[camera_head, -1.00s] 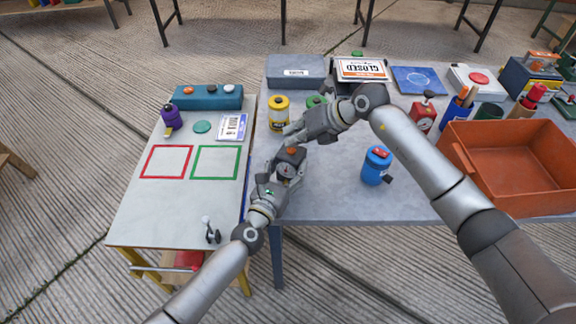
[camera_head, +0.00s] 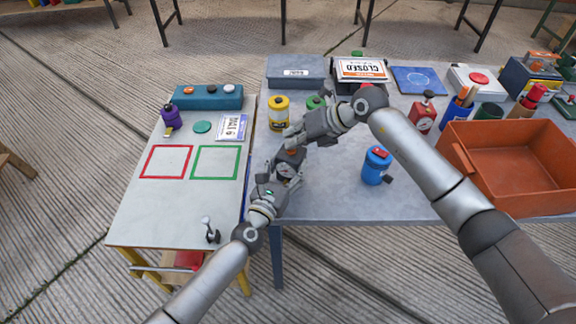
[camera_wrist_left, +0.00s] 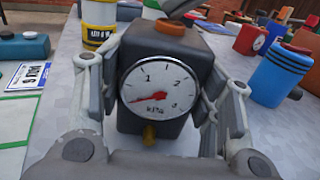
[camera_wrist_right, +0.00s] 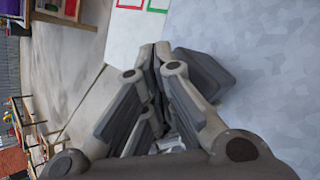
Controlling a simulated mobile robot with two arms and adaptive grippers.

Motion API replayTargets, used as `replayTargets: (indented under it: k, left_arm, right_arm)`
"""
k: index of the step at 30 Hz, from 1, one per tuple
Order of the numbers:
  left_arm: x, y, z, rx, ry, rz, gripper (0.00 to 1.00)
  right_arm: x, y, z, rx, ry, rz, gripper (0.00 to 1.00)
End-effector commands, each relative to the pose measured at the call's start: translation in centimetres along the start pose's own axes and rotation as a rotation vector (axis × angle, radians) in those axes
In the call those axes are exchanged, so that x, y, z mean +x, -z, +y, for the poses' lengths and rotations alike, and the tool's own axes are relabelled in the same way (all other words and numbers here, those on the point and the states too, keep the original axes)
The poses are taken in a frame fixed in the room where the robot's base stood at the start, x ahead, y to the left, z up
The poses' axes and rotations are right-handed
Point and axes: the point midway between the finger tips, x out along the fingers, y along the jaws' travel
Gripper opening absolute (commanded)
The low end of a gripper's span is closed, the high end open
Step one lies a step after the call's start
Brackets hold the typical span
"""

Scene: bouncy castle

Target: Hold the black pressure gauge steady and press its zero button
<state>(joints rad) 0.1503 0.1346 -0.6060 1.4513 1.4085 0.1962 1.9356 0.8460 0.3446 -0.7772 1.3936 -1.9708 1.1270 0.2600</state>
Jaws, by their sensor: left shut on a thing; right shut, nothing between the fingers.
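The black pressure gauge (camera_head: 287,170) stands at the grey table's left edge. In the left wrist view its white dial (camera_wrist_left: 158,88) faces me, with a red needle pointing left and slightly down. An orange-brown button (camera_wrist_left: 170,27) sits on its top. My left gripper (camera_head: 275,172) is shut on the gauge, one finger on each side of the body. My right gripper (camera_head: 291,142) is shut and empty just above the gauge's top. In the right wrist view its closed fingertips (camera_wrist_right: 155,50) are beside the dark gauge body (camera_wrist_right: 203,72). Contact with the button cannot be made out.
The white side table (camera_head: 150,215) adjoins on the left.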

Motion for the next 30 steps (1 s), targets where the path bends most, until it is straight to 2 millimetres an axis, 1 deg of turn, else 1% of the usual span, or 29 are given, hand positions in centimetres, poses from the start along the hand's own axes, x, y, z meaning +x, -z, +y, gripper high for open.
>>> replayTargets:
  k: [4, 14, 30]
  left_arm:
    - [0.0, 0.0, 0.0, 0.000, 0.000, 0.000, 0.22]
    - [0.0, 0.0, 0.0, 0.000, 0.000, 0.000, 0.22]
    - [0.0, 0.0, 0.0, 0.000, 0.000, 0.000, 0.22]
  right_arm:
    - [-0.5, -0.4, 0.3, -0.002, 0.000, -0.001, 0.00]
    - [-0.7, -0.5, 0.5, -0.001, 0.000, -0.001, 0.00]
    - [-4.2, -3.1, 3.0, -0.002, 0.001, -0.002, 0.00]
